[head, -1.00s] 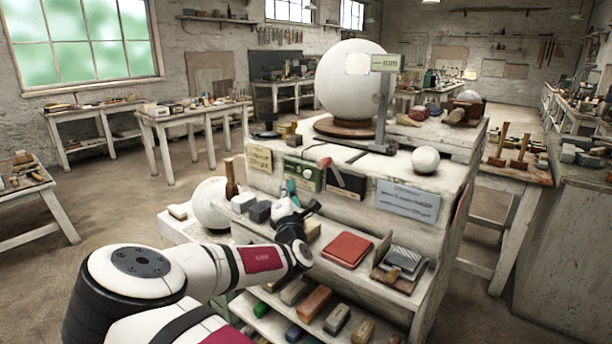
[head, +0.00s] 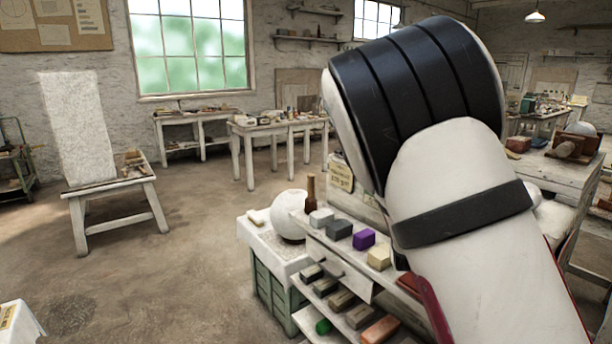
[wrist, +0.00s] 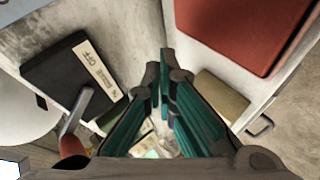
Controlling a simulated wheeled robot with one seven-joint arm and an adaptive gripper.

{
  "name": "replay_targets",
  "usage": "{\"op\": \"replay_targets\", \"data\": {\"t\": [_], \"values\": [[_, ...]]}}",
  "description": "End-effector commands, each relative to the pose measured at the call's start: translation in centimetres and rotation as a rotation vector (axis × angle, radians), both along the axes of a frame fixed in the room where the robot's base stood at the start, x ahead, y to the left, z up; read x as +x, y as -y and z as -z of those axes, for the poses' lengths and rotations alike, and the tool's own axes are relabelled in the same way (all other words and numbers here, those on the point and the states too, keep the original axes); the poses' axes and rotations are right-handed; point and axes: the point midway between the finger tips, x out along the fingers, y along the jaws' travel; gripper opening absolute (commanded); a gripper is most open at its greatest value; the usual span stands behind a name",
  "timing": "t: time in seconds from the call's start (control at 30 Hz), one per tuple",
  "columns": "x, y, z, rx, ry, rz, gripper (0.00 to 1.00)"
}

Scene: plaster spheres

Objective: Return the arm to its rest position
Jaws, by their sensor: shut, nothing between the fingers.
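My arm (head: 470,190) is bent up close to the head camera and covers much of the right side of that view. My gripper is hidden there. In the wrist view my gripper (wrist: 164,80) shows with its teal fingers together and nothing between them. Beyond it are a black switch box (wrist: 75,82) with a label reading OFF, a red pad (wrist: 230,30) and a tan block (wrist: 221,100). The fingers look clear of these things, though the gap is hard to judge.
A stepped bench bears a white sphere (head: 289,215), a brown bottle-like object (head: 310,193), a purple block (head: 364,239) and a cream block (head: 379,257). A wooden stool (head: 118,195) with a white slab stands at left. The floor between is open.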

Motion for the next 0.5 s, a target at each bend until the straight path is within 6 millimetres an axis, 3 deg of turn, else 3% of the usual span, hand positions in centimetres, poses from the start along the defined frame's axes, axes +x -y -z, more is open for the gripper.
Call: {"op": "replay_targets", "data": {"t": [0.27,0.5], "values": [[-6.0,-2.4,-2.2,0.388,-0.093,0.100,0.00],[-12.1,-5.3,-5.8,0.639,-0.175,0.150,0.00]]}}
